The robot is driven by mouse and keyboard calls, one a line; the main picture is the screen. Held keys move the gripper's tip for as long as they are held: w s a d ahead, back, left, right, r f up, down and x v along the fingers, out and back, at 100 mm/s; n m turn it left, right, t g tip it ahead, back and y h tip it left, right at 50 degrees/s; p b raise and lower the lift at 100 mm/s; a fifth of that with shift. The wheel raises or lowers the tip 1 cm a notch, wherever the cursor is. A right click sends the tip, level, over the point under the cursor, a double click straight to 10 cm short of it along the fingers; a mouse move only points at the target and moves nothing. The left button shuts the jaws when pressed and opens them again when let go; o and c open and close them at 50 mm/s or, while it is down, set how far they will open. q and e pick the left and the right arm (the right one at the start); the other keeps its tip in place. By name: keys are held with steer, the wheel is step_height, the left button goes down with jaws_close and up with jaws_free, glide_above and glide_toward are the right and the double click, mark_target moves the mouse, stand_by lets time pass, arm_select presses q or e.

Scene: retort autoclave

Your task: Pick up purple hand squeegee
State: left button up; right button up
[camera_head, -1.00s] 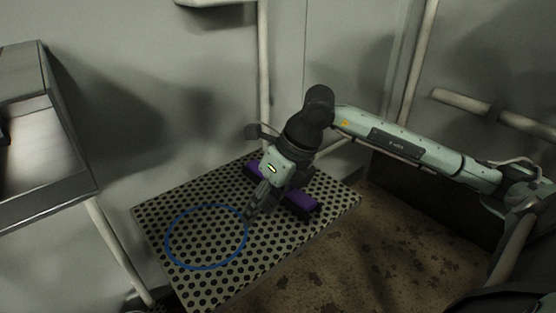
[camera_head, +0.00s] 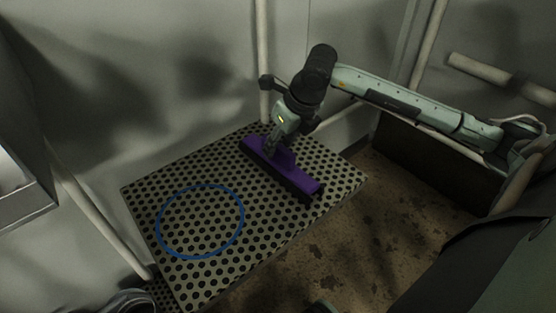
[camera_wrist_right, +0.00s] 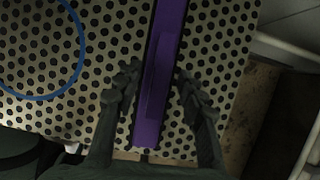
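The purple hand squeegee (camera_head: 283,166) lies on the perforated metal shelf (camera_head: 190,282), its long bar running from upper left to lower right in the head view. My right gripper (camera_head: 270,146) is over the squeegee's upper-left half. In the right wrist view the purple bar (camera_wrist_right: 163,75) runs between the two fingers of my right gripper (camera_wrist_right: 155,85), which are spread, with a gap to the bar on each side. I cannot tell the exact height of the fingertips over the shelf. My left gripper is not seen in the head view.
A blue ring (camera_head: 243,222) lies flat on the shelf, left of the squeegee. Grey walls and a vertical pipe (camera_head: 262,60) stand behind the shelf. A metal box (camera_head: 22,195) is at the left edge. Brown stained floor (camera_head: 345,240) shows at right.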

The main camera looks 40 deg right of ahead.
steer(key=shift+w+f, duration=0.35)
steer(key=shift+f, duration=0.3)
steer(key=shift+f+b, duration=0.25)
steer(key=shift+b, duration=0.15)
steer(key=shift+c, duration=0.4)
jaws_close()
steer(key=shift+r, duration=0.1)
